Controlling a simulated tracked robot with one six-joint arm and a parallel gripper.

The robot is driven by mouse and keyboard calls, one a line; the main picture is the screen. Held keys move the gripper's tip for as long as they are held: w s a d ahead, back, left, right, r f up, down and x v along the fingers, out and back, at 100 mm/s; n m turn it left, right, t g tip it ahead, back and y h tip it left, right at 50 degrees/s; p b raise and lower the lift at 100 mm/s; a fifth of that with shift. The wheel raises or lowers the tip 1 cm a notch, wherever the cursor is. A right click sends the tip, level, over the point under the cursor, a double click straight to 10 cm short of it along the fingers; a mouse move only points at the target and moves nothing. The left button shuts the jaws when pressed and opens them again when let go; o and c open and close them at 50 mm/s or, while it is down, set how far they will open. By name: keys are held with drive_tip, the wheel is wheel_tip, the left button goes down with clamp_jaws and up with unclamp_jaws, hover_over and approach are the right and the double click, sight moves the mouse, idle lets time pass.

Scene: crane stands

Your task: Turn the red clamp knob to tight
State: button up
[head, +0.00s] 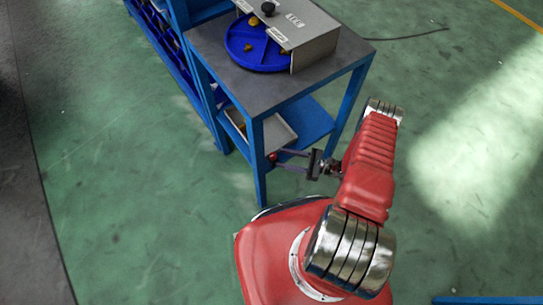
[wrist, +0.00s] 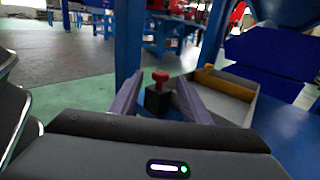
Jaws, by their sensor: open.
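The red clamp knob (wrist: 160,76) stands upright on a small dark block (wrist: 158,100) in the wrist view. In the head view the knob (head: 272,157) is a small red spot beside the front leg of the blue stand. My gripper (wrist: 159,79) is open, with one purple-grey finger on each side of the knob in the picture. In the head view my gripper (head: 278,158) reaches left to the knob. I cannot tell whether the fingertips reach fully around it or stop just short. No contact shows. Any mark for tight is too small to see.
A grey tray (wrist: 232,84) with a yellow-brown piece lies right of the knob, on the blue lower shelf (head: 312,119). A blue leg (wrist: 128,42) rises behind my left finger. The stand's dark top (head: 232,72) is above, carrying a blue round tray (head: 240,55) and a grey panel.

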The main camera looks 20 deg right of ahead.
sight(273, 156)
drive_tip(key=shift+x, duration=2.65)
